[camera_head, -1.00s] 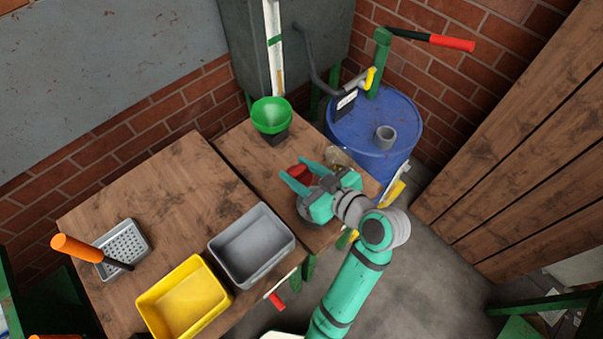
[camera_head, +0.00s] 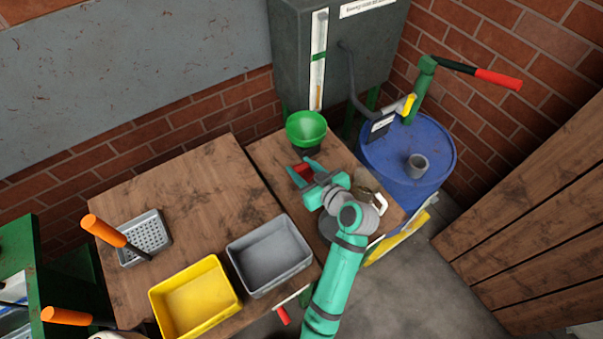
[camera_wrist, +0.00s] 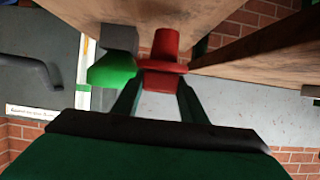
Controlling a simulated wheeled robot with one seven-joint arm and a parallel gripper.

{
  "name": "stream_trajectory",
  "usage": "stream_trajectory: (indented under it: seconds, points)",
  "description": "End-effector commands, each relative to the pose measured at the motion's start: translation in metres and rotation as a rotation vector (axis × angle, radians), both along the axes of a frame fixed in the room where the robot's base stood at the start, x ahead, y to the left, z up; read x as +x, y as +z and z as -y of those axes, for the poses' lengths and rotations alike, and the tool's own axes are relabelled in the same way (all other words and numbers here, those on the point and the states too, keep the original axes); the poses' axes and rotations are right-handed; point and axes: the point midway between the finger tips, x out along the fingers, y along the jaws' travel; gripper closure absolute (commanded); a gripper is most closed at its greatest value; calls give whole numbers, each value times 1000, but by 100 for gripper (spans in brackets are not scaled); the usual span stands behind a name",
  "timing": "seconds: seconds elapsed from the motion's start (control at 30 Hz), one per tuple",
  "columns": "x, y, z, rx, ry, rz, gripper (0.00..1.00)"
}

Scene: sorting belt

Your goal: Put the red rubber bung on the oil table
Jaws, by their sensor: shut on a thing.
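My gripper (camera_head: 303,168) is shut on the red rubber bung (camera_head: 304,173), over the oil table (camera_head: 268,150). In the wrist view, the bung (camera_wrist: 164,45) sits between the two dark green fingers (camera_wrist: 158,92); it has a tapered body and a wider flange. The oil table is the narrow wooden table at right, carrying a green funnel (camera_head: 306,129). The bung is just in front of the funnel. I cannot tell whether it touches the tabletop. My arm hides part of the table's front.
A brownish metallic item (camera_head: 370,192) lies right of my wrist on the oil table. The blue drum (camera_head: 400,155) with a pump stands beyond. At left, a wooden table (camera_head: 190,190) holds a grey bin (camera_head: 268,257), a yellow bin (camera_head: 195,298) and a grated tray (camera_head: 150,228).

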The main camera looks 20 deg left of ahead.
Motion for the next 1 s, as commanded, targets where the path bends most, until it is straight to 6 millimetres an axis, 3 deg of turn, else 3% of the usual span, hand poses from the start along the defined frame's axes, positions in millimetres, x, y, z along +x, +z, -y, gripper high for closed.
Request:
stream_trajectory:
  seconds: [0.23,0.6,0.63,0.7,1.0]
  points:
    - [1,-32,-2,0,0,-3,96]
    - [2,-36,-2,-1,0,1,96]
    - [2,-36,-2,-1,0,1,59]
    - [2,-36,-2,-1,0,1,43]
    - [2,-35,-2,-1,0,1,43]
